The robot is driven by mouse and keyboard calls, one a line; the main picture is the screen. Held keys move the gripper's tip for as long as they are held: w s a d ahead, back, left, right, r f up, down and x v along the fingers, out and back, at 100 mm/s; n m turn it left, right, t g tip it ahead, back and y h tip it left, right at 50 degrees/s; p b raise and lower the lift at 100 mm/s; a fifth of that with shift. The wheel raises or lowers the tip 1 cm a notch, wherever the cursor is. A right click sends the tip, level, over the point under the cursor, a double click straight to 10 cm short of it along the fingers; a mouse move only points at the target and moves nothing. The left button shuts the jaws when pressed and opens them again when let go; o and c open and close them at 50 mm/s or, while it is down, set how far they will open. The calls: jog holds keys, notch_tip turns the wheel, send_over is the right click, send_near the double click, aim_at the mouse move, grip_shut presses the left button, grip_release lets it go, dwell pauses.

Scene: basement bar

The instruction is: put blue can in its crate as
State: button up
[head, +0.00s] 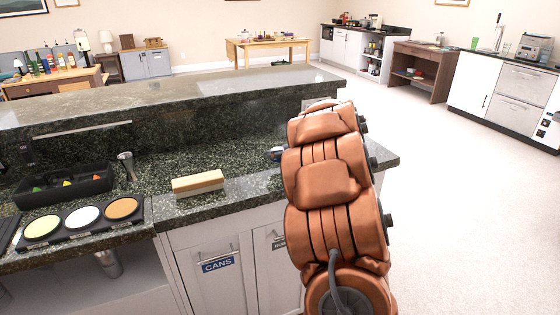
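A small dark bluish object (275,154) sits on the dark granite counter (240,170), just left of my arm. It is partly hidden, and I cannot tell if it is the blue can. No crate shows clearly in this view. A white cabinet door below the counter bears a blue label (218,265) reading "CANS". My copper-coloured arm reaches up and forward over the counter's right end. My gripper is hidden beyond the arm, so its fingers do not show.
A wood-and-cream block (198,184) lies near the counter's front edge. A black tray of garnishes (62,187) and a holder with three round discs (82,216) are at left. A raised granite ledge (170,95) runs behind. Open floor (470,220) lies to the right.

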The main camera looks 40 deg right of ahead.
aim_at(280, 161)
jog(key=shift+f+b, duration=0.45)
jog(key=shift+f, duration=1.4)
jog(key=shift+f, duration=0.1)
jog(key=o, duration=0.8)
jog(key=shift+d, duration=0.1)
jog(key=v, duration=1.2)
jog(key=shift+p, duration=0.4)
jog(key=shift+r, duration=0.25)
